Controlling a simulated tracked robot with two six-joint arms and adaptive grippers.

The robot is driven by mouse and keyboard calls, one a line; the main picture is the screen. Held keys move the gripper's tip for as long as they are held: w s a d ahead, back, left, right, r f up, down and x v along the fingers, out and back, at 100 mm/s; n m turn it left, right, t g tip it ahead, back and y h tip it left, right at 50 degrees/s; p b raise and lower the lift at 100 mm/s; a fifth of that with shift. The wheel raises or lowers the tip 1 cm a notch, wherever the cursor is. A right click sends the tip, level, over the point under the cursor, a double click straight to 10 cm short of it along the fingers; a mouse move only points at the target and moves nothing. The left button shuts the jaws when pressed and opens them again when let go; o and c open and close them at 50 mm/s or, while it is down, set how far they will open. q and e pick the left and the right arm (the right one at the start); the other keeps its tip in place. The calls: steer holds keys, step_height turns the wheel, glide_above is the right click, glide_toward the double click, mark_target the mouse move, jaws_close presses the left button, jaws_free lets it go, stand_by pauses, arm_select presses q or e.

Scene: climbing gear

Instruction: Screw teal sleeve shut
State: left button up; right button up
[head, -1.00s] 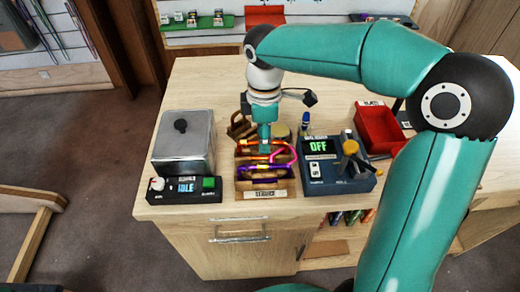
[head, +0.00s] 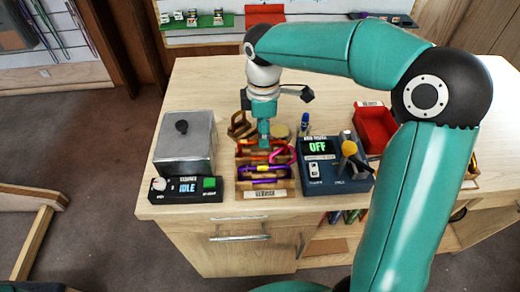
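My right gripper (head: 264,138) points down at the back part of a wooden rack (head: 241,187) on the bench. Its fingertips are small and partly hidden among the carabiners, so I cannot tell whether they are open or shut on something. A red carabiner (head: 281,154) lies in the rack just in front of the fingers. A purple carabiner (head: 268,181) lies nearer the rack's front edge. I cannot make out a teal sleeve apart from the teal gripper. My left gripper is not in view.
Left of the rack stand a grey metal box (head: 184,140) and a control panel reading IDLE (head: 187,188). A blue device reading OFF (head: 336,170) stands close on its right, with a red bin (head: 375,128) behind. The bench's back left is clear.

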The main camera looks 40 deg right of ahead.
steer(key=shift+f, duration=0.15)
steer(key=shift+f+b, duration=1.05)
steer(key=shift+f, duration=0.2)
steer(key=shift+s+a+b, duration=0.4)
steer(key=shift+s+a, duration=0.05)
steer(key=shift+s, duration=0.35)
steer(key=shift+d+r+p, duration=0.1)
steer(key=shift+r+p, duration=1.2)
steer(key=shift+r, duration=0.15)
steer(key=shift+w+d+p, duration=0.5)
steer(key=shift+w+p, duration=0.1)
steer(key=shift+w, duration=0.2)
